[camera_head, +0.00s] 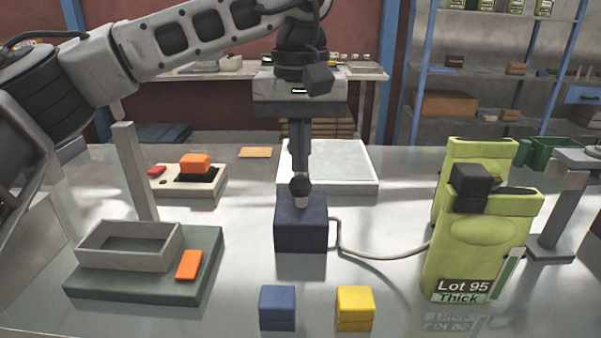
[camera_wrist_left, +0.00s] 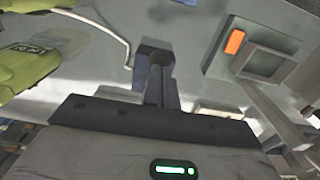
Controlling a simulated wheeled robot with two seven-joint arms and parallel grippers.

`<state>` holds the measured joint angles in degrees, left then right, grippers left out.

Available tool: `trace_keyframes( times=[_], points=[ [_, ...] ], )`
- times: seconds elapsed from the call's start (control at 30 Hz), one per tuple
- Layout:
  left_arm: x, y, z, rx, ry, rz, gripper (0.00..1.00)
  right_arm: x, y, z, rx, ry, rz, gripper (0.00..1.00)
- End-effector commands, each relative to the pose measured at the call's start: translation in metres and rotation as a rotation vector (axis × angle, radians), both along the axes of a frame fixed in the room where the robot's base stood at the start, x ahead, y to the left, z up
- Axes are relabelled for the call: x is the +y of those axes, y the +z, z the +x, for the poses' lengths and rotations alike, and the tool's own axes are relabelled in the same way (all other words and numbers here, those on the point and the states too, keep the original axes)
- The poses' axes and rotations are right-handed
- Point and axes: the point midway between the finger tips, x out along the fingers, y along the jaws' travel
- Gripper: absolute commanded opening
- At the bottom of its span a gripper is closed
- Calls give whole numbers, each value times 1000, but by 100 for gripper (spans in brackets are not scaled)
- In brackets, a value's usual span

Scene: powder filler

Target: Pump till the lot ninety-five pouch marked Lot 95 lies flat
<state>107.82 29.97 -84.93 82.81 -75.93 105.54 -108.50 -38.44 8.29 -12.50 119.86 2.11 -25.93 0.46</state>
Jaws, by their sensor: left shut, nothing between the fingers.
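The lime-green pouch marked Lot 95 (camera_head: 470,250), also labelled Thick, stands upright and looks full at the right; its label shows upside down in the wrist view (camera_wrist_left: 25,62). A black block (camera_head: 471,178) sits at its top. My right gripper is out of view.
A second green pouch (camera_head: 478,151) stands behind the first. Blue (camera_head: 277,307) and yellow (camera_head: 355,308) blocks sit in front. A grey open box on a green base (camera_head: 130,285) stands left, an orange-button device (camera_head: 187,180) behind it. A white tray (camera_head: 335,185) lies behind the pump.

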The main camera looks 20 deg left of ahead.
Motion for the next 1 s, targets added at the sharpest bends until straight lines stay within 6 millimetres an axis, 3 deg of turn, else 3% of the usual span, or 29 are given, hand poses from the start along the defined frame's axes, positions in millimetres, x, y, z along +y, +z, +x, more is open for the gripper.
trace_keyframes(
  times=[1.0],
  points=[
    [0, -22, -1, -1, 1, 0, 0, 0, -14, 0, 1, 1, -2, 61]
  ],
)
